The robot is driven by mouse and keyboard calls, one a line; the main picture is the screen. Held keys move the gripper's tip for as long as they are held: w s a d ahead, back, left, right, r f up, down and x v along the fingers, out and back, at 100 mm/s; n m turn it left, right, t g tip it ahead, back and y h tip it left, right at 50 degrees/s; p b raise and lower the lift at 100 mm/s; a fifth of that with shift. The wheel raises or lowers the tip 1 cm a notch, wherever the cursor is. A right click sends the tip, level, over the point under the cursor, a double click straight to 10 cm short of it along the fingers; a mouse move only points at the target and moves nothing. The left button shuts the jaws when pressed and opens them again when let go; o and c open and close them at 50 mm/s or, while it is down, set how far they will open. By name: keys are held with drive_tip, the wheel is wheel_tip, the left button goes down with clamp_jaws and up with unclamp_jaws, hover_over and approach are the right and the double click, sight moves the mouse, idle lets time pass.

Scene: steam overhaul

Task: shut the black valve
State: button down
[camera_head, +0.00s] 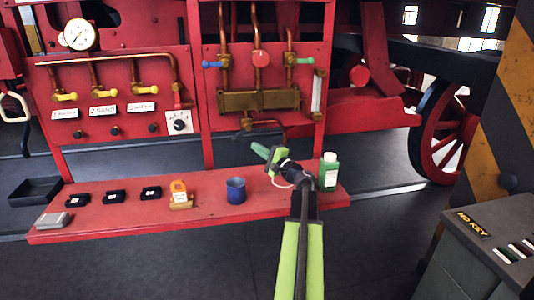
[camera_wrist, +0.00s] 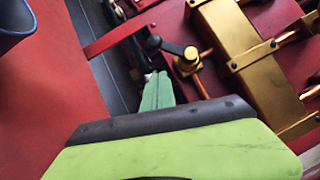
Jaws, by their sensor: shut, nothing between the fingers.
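The black valve (camera_wrist: 172,48) shows in the wrist view as a black lever with a round knob at its left end and a brass body under its pivot. In the head view the black valve (camera_head: 246,125) is small and dark, below the brass block on the right red panel. My gripper (camera_head: 257,149) is shut and empty, in front of and below the valve. In the wrist view the green tip of my gripper (camera_wrist: 157,88) lies just below the lever, with a visible gap to the knob. I cannot tell the gap in depth.
The brass block (camera_head: 258,100) and copper pipes sit above the valve, with blue, red and green handles higher up. On the red shelf (camera_head: 120,222) stand a blue cup (camera_head: 236,190), a green-and-white bottle (camera_head: 328,172) close to my arm, an orange item (camera_head: 180,194) and several black blocks.

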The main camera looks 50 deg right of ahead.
sight(241, 134)
drive_tip(key=shift+w+a+r+p, duration=0.2)
drive_tip(key=shift+w+a, duration=0.2)
drive_tip(key=shift+w, duration=0.25)
drive_tip(key=shift+w+a+r+p, duration=0.2)
drive_tip(key=shift+w+a, duration=0.15)
drive_tip(key=shift+w, duration=0.3)
drive_tip(key=shift+w+a+r+p, duration=0.1)
drive_tip(key=shift+w+a+r, duration=0.1)
drive_tip(key=shift+w+a, duration=0.35)
drive_tip(key=shift+d, duration=0.15)
